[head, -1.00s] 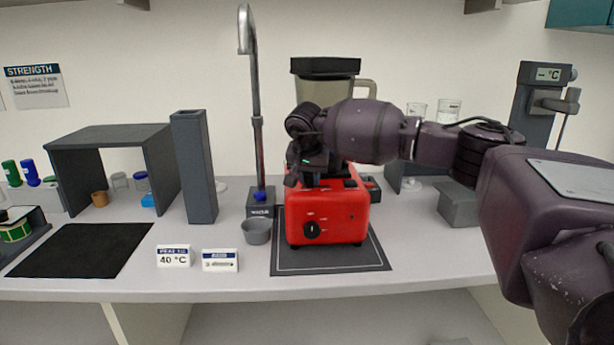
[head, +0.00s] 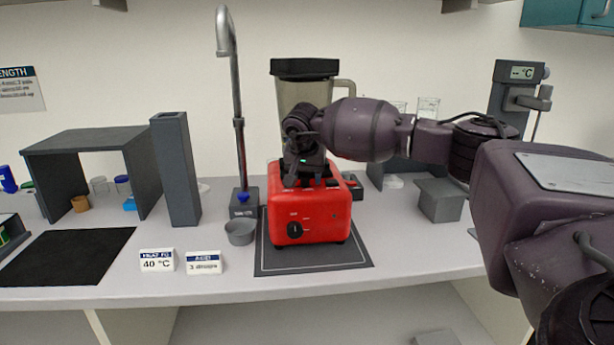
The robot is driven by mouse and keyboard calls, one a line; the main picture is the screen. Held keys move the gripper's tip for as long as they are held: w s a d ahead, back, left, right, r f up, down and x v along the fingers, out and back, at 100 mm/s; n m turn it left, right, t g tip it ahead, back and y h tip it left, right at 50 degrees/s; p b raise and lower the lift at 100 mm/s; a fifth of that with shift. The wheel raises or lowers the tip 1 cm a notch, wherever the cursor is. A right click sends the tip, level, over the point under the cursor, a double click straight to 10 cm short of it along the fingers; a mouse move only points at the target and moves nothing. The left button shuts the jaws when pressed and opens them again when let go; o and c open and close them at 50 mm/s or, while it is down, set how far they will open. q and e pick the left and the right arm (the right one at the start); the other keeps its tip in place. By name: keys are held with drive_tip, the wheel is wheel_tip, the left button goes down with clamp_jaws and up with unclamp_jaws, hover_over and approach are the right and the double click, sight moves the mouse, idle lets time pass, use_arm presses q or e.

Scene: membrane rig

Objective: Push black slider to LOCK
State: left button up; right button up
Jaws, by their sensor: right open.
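A blender with a red base (head: 309,214), a black dial on its front and a clear jar with a black lid (head: 304,68) stands on a dark mat (head: 270,262). My right gripper (head: 304,180) is open, pointing down at the top of the base, in front of the jar's lower part. I cannot tell whether its fingers touch the base. A small black and red part (head: 352,184) shows at the base's right rear; I cannot tell if it is the slider. No LOCK marking is readable. My left gripper is out of view.
A tall tap (head: 240,120) and a small grey cup (head: 240,232) stand left of the blender. A grey column (head: 176,170) and two label cards (head: 157,260) are further left. A grey block (head: 439,200) stands right. The counter front right of the mat is clear.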

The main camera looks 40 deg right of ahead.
drive_tip(key=v, duration=1)
drive_tip(key=shift+s+r+p, duration=0.15)
drive_tip(key=shift+r+p, duration=0.15)
drive_tip(key=shift+p, duration=0.15)
drive_tip(key=shift+a, duration=0.1)
